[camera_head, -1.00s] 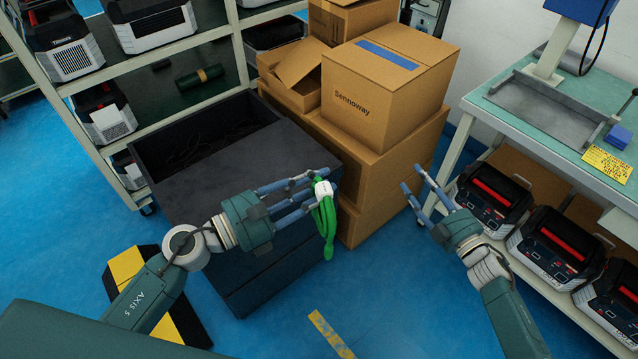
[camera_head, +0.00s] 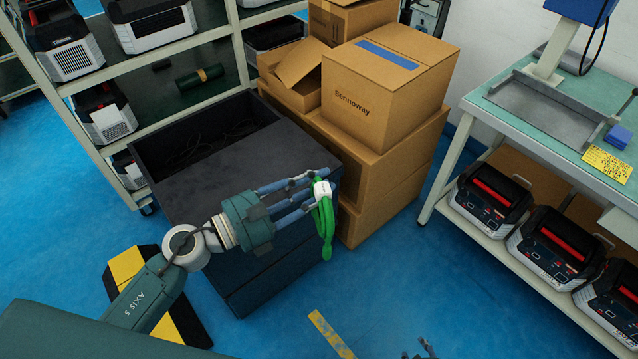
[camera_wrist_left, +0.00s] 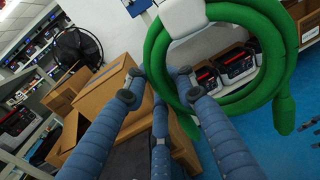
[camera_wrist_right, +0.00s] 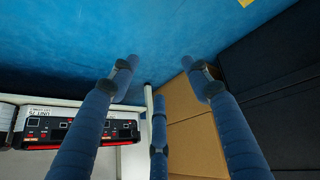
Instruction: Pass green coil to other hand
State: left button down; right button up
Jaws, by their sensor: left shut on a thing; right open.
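The green coil (camera_head: 324,220) hangs from the fingertips of my left gripper (camera_head: 318,188) in the head view, with a white band (camera_head: 323,190) at its top. In the left wrist view the coil (camera_wrist_left: 283,75) shows as a large green loop beyond the fingers (camera_wrist_left: 170,85), its loose end hanging at the right. My left gripper is shut on it, in front of the dark cabinet. My right gripper (camera_head: 422,350) shows only as fingertips at the bottom edge of the head view. In the right wrist view its fingers (camera_wrist_right: 158,75) are spread and empty.
A dark cabinet (camera_head: 230,180) with an open top compartment stands behind my left gripper. Stacked cardboard boxes (camera_head: 375,90) stand beside it. A workbench (camera_head: 520,118) with several black-and-red devices (camera_head: 560,245) below is at the right. Blue floor (camera_head: 430,290) lies clear between.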

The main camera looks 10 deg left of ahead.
jog(key=s+f+m+g, duration=0.1)
jog(key=s+f+g, duration=0.2)
jog(key=s, duration=0.9)
jog(key=s+a+f+m+g, duration=0.1)
jog(key=s+f, duration=0.3)
jog(key=s, duration=0.9)
jog(key=shift+s+a+f+g+h, duration=0.2)
jog(key=shift+s+g+h, duration=0.1)
jog(key=shift+g, duration=0.6)
